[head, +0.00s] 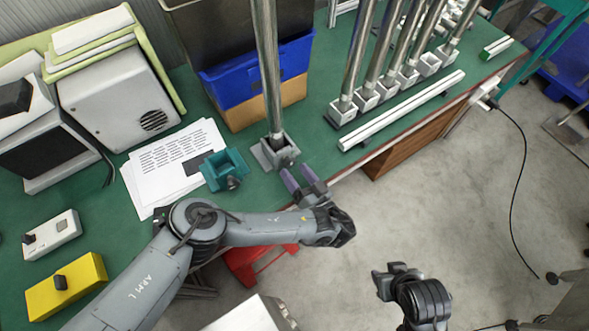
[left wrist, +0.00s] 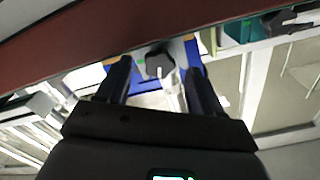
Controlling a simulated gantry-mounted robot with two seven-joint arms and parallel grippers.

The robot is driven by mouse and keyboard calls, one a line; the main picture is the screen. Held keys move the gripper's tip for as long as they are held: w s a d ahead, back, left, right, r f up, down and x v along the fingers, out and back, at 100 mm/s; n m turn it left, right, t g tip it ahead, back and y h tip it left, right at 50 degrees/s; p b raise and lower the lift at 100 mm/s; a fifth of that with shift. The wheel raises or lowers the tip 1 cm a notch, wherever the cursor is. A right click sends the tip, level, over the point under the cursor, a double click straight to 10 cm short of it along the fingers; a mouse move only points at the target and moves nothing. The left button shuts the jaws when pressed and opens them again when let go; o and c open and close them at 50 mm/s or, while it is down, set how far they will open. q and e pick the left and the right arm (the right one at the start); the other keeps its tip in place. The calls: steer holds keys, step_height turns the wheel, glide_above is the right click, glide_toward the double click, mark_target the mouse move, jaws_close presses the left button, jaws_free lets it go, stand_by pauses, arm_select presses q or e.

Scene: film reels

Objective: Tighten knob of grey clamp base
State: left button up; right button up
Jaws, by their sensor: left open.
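The grey clamp base (head: 267,157) stands near the front edge of the green table, with a tall metal pole (head: 268,70) upright in it. Its dark knob (left wrist: 158,63) shows in the left wrist view, between my open fingers and apart from them. My left gripper (head: 297,177) is open, with purplish fingertips, just right of the grey base at the table edge; it also shows in the left wrist view (left wrist: 160,84). My right gripper (head: 384,282) is low over the floor, away from the table; its jaw opening is unclear.
A teal clamp base (head: 224,168) stands left of the grey one, beside printed papers (head: 170,160). A blue bin (head: 258,72) is behind. Several poles in bases and a white rail (head: 402,111) are to the right. A yellow box (head: 66,287) lies front left.

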arm_select(q)
steer(key=p+v, duration=0.5)
steer(key=v, duration=0.4)
steer(key=shift+p, duration=0.4)
steer(key=shift+s, duration=0.1)
